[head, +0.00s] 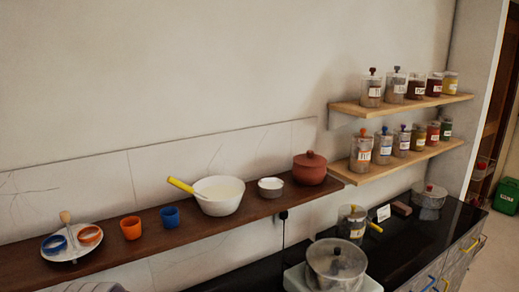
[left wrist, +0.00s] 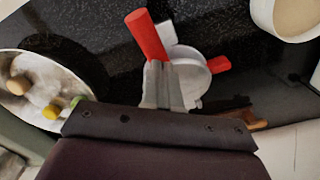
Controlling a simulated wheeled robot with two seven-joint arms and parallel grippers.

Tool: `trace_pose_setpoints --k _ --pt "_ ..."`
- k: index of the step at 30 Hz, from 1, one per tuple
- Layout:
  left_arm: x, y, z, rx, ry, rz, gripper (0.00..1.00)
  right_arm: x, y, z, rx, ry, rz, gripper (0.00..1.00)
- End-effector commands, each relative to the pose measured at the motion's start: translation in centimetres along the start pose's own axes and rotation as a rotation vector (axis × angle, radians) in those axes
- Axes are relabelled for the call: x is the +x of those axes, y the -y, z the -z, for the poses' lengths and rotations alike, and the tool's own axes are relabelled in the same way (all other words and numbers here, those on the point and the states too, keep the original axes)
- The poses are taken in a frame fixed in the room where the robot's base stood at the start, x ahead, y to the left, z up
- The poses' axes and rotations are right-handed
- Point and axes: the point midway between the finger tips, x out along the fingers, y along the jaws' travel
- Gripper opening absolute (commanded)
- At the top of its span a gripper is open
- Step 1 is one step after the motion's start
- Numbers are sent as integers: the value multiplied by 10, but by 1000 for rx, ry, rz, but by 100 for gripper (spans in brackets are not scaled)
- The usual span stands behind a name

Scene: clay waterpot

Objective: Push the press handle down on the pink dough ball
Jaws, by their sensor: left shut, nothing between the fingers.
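A white press (left wrist: 187,72) with a red handle (left wrist: 147,35) sits on the dark speckled counter in the left wrist view. A second red grip (left wrist: 218,65) sticks out on its right side. My left gripper (left wrist: 160,66) is shut and empty, its fingertips over the lower end of the red handle; I cannot tell whether they touch it. The fingers hide part of the press. I do not see the pink dough ball in either view. The press does not show in the head view. My right gripper is in neither view.
In the left wrist view, a round metal pan or plate (left wrist: 60,70) with small round items lies left, and a pale bowl (left wrist: 290,15) upper right. In the head view, a wooden shelf (head: 105,256) holds cups and pots; a lidded pot (head: 336,262) stands on the counter below.

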Motion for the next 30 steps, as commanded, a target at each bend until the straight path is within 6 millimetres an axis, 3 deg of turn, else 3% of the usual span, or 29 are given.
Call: trace_pose_setpoints --k 30 --pt "13 0 0 0 0 0 0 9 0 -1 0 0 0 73"
